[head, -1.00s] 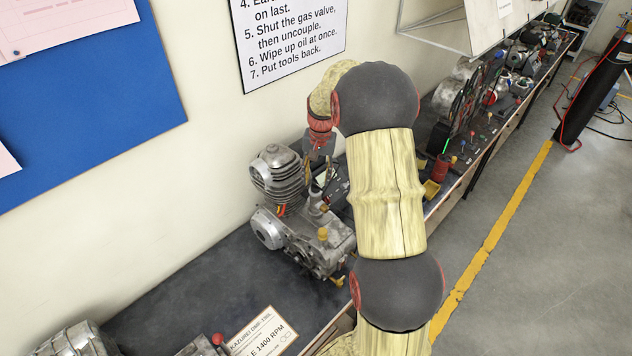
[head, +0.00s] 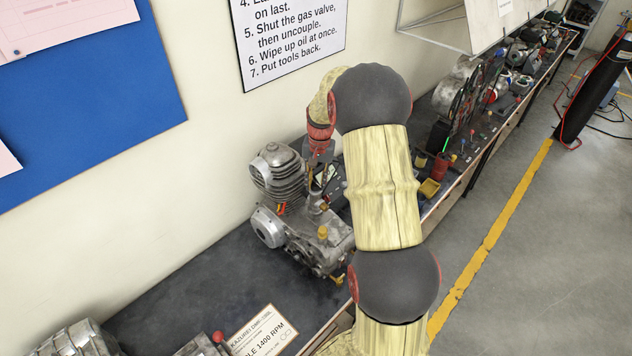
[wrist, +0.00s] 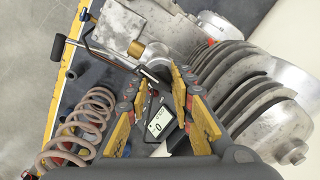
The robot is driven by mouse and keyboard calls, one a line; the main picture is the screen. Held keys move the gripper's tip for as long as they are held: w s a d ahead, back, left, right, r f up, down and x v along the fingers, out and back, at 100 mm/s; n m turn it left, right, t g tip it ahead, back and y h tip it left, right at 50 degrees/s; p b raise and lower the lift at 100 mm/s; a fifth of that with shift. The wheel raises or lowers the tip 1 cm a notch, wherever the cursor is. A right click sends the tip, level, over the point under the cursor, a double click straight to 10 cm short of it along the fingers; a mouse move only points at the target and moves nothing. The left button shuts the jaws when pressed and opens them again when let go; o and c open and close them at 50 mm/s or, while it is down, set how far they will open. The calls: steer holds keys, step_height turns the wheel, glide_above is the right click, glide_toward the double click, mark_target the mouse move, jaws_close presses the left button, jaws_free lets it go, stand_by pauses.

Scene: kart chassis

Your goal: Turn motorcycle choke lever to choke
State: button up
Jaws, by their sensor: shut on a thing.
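The motorcycle engine (head: 290,215) stands on the dark bench against the wall. In the head view my gripper (head: 316,190) is small, on the right side of the cylinder.
A coil spring (wrist: 88,125) is left of my fingers, and a dark meter with a lit display (wrist: 157,124) shows between them. A yellow block (head: 429,188) and a red can (head: 440,167) stand along the bench. A lettered card (head: 262,335) lies at the front.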

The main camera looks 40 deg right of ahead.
jaws_close()
steer(key=shift+m, duration=0.3)
steer(key=m, duration=0.5)
steer(key=shift+b, duration=0.4)
steer(key=m, duration=0.6)
steer(key=shift+r+h+b, duration=0.1)
steer(key=shift+h+b, duration=0.2)
steer(key=shift+b, duration=0.05)
steer(key=shift+m, duration=0.3)
steer(key=shift+a, duration=0.1)
steer(key=o, duration=0.5)
jaws_free()
steer(key=shift+w, duration=0.1)
steer(key=shift+o, duration=0.6)
steer(key=shift+a, duration=0.15)
